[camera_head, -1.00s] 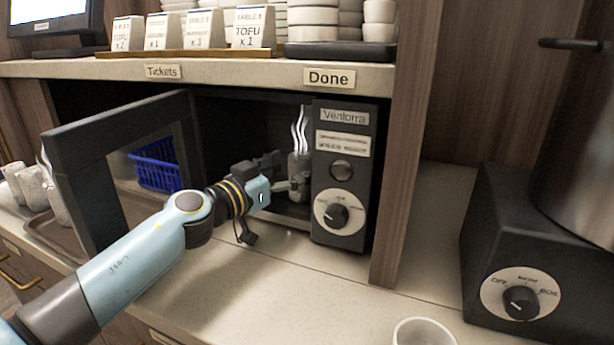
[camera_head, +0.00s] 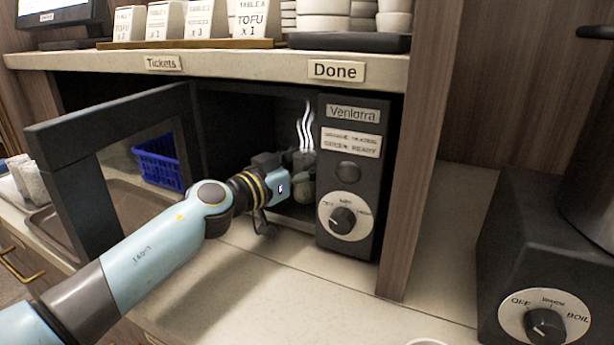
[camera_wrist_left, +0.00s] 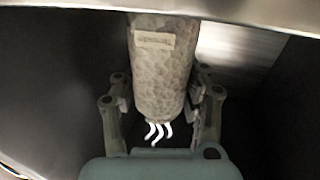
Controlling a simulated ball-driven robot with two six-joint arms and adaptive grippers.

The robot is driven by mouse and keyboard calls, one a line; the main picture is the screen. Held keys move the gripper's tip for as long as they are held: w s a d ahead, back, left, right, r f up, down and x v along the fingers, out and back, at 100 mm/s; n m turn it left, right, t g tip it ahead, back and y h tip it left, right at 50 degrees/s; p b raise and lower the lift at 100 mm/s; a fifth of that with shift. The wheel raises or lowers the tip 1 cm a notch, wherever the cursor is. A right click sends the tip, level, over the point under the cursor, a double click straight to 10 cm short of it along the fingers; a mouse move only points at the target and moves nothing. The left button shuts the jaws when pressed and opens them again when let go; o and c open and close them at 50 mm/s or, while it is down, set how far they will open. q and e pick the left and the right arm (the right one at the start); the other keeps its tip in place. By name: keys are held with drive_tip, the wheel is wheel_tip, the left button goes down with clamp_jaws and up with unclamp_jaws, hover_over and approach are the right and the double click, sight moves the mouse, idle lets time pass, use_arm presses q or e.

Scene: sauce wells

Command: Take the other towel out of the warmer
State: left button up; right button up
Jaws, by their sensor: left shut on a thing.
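The warmer (camera_head: 353,110) is a dark box under the counter shelf, its door (camera_head: 120,125) swung open to the left. My left gripper (camera_head: 290,170) reaches inside its cavity, near the control panel. In the left wrist view, a rolled, mottled grey-beige towel (camera_wrist_left: 163,70) with a small tag stands between the fingers of my left gripper (camera_wrist_left: 163,110). The gripper is shut on it. White steam marks show at the towel's end. In the head view the towel (camera_head: 304,160) is mostly hidden by the gripper. My right gripper is not in view.
A blue basket (camera_head: 158,163) shows through the door. Pale rolled items (camera_head: 28,178) stand at the far left by a brown tray (camera_head: 60,222). The counter in front of the warmer is clear. A dark boiler (camera_head: 535,265) stands at the right.

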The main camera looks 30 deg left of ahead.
use_arm(q)
drive_tip(key=shift+c, duration=0.2)
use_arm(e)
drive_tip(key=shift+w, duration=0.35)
use_arm(q)
drive_tip(key=shift+c, duration=0.4)
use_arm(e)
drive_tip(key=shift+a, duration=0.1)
use_arm(q)
drive_tip(key=shift+r, duration=0.1)
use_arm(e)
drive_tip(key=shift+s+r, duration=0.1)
